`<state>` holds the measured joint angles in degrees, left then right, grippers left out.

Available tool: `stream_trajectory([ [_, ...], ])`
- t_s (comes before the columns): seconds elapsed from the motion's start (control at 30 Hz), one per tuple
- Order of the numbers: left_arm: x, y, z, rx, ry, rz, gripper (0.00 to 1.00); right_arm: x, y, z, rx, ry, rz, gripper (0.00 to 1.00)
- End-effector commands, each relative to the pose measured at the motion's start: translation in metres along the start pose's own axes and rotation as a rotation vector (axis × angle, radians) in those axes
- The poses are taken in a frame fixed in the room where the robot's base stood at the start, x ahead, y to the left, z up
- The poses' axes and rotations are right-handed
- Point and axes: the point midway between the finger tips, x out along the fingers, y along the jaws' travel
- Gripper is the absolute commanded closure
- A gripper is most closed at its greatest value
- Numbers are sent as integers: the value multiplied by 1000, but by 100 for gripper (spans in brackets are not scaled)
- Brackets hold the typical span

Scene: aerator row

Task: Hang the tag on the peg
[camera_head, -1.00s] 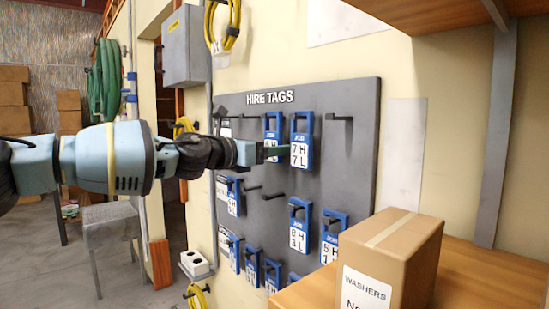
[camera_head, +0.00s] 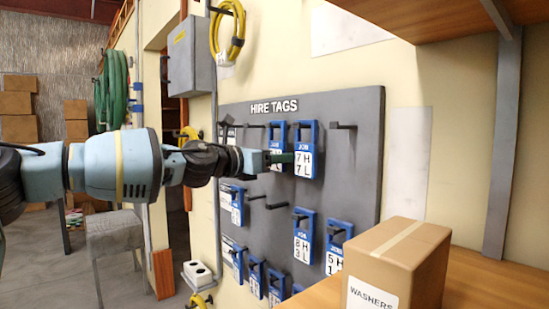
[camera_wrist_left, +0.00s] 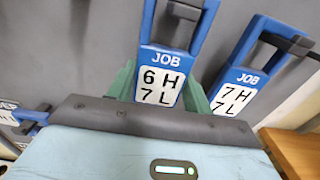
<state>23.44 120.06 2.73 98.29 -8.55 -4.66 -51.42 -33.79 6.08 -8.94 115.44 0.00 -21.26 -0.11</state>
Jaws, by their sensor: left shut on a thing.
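The blue-framed tag marked 6H 7L (camera_wrist_left: 162,80) sits between the green fingers of my left gripper (camera_wrist_left: 160,88), which is shut on it. In the head view, my left gripper (camera_head: 283,158) covers the tag's lower part; its blue upper frame (camera_head: 278,126) shows above, close against the board. A dark peg (camera_wrist_left: 184,10) crosses the tag's frame opening in the wrist view; I cannot tell whether the tag's weight rests on it. Tag 7H 7L (camera_head: 305,160) hangs on the neighbouring peg to the right. My right gripper is not in view.
The grey HIRE TAGS board (camera_head: 360,180) carries several other tags, such as 8H 3L (camera_head: 304,243). A bare peg (camera_head: 343,126) is at the top right; another (camera_head: 276,205) is mid-board. A washers box (camera_head: 400,265) stands on a wooden shelf (camera_head: 480,285) at right.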

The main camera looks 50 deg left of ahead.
Motion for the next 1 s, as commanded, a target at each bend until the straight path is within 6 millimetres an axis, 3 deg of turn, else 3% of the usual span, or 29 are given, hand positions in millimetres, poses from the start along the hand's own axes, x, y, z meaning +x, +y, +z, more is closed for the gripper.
stream_trajectory([
  [1.0,0,0,16,0,0,0,68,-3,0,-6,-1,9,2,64],
])
